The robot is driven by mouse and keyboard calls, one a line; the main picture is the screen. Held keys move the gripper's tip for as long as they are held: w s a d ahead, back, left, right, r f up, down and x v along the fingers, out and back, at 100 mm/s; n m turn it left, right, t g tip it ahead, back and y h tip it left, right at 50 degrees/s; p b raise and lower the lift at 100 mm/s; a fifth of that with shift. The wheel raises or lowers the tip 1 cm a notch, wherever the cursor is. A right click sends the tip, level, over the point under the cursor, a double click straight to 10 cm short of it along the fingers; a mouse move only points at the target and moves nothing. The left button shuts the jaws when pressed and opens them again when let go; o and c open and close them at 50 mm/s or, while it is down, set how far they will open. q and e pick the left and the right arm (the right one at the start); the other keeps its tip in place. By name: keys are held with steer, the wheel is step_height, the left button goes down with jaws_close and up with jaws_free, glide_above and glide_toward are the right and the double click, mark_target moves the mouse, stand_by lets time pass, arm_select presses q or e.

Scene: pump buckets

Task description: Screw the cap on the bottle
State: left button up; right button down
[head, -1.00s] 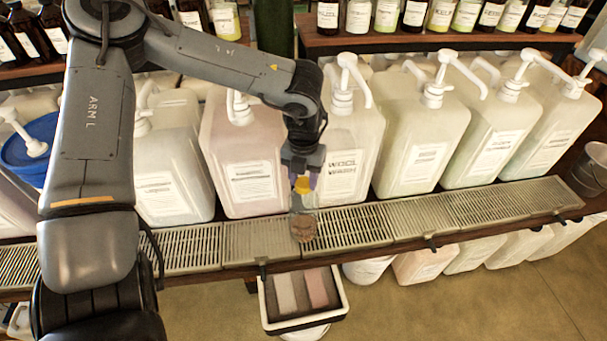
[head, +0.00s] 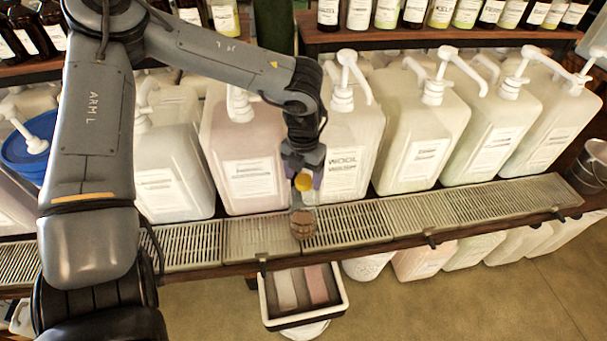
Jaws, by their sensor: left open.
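A clear bottle (head: 302,224) with brown contents stands on the slatted metal drip tray at the centre of the head view. A yellow cap (head: 303,183) shows above it, in line with its neck. The bottle's clear upper part is faint, so I cannot tell whether the cap is seated on the neck. My left gripper (head: 303,178) points down from above, with its purple fingertips open around the cap. My right gripper is not in view.
Large pump containers (head: 345,135) stand in a row close behind the drip tray (head: 395,215). A framed bin (head: 301,295) hangs below the front edge. A shelf of small labelled bottles (head: 412,38) is at the back. A metal bucket (head: 588,167) is at the far right.

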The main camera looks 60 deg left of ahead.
arm_select(q)
steer(key=n, duration=0.2)
steer(key=shift+f+n+b, duration=0.1)
steer(key=shift+n+b, duration=0.2)
steer(key=shift+b, duration=0.1)
steer(key=n+b, duration=0.1)
steer(key=n, duration=0.3)
steer(key=shift+n, duration=0.3)
steer(key=n+b, duration=0.1)
steer(key=n, duration=0.3)
steer(key=shift+n, duration=0.3)
steer(key=n, duration=0.3)
steer(key=shift+b, duration=0.35)
steer(key=c, duration=1.1)
steer(key=shift+c, duration=0.4)
